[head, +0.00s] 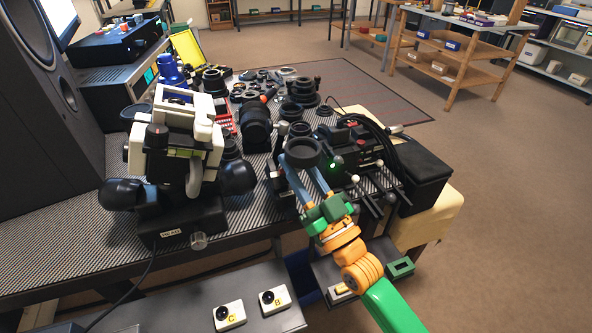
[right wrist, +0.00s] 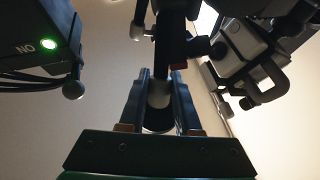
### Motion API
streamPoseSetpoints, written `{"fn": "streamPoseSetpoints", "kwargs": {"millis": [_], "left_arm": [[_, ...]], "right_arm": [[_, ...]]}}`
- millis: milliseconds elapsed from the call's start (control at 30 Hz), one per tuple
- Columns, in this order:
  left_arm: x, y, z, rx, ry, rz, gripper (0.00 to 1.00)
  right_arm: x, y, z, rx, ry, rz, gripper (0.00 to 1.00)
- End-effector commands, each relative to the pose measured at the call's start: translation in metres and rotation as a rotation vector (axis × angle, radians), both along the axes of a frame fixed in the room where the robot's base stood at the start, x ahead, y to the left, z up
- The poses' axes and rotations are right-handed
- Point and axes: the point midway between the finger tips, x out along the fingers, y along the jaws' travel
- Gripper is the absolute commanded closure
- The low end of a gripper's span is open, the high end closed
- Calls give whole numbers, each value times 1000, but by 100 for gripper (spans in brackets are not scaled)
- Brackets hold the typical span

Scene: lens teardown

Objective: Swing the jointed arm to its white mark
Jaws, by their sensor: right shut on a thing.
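My right gripper (head: 302,178) reaches in from the lower right with its blue fingers at the black equipment on the bench. In the right wrist view its fingers (right wrist: 160,88) are shut on a pale rounded knob (right wrist: 158,95) at the end of a dark bar (right wrist: 171,45), which looks like part of the jointed arm. In the head view a black ring-shaped part (head: 303,152) sits over the fingertips and hides the grip. I cannot make out the white mark for certain. My left gripper is not in view.
A black box with a green light (head: 332,165) is just right of the fingers, with cables and thin rods nearby. A white device (head: 175,145) stands left on the bench. Black lens parts (head: 256,125) crowd the bench behind. A black case (head: 422,175) is at the right.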

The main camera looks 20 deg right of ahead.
Motion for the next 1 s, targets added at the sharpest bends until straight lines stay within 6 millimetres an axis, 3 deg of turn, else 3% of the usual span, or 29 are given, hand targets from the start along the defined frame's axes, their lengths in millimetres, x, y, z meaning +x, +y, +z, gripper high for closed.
{"fn": "streamPoseSetpoints", "kwargs": {"millis": [433,467,567,867,1000], "left_arm": [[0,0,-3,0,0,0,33],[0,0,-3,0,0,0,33],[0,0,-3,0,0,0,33],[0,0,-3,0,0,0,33],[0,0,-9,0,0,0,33]], "right_arm": [[-1,0,-1,-1,-10,0,100],[-1,0,-1,-1,-10,0,66],[-1,0,-1,0,-11,0,39],[-2,0,-2,0,-11,0,38],[-22,-6,-16,-2,-6,1,38]]}}
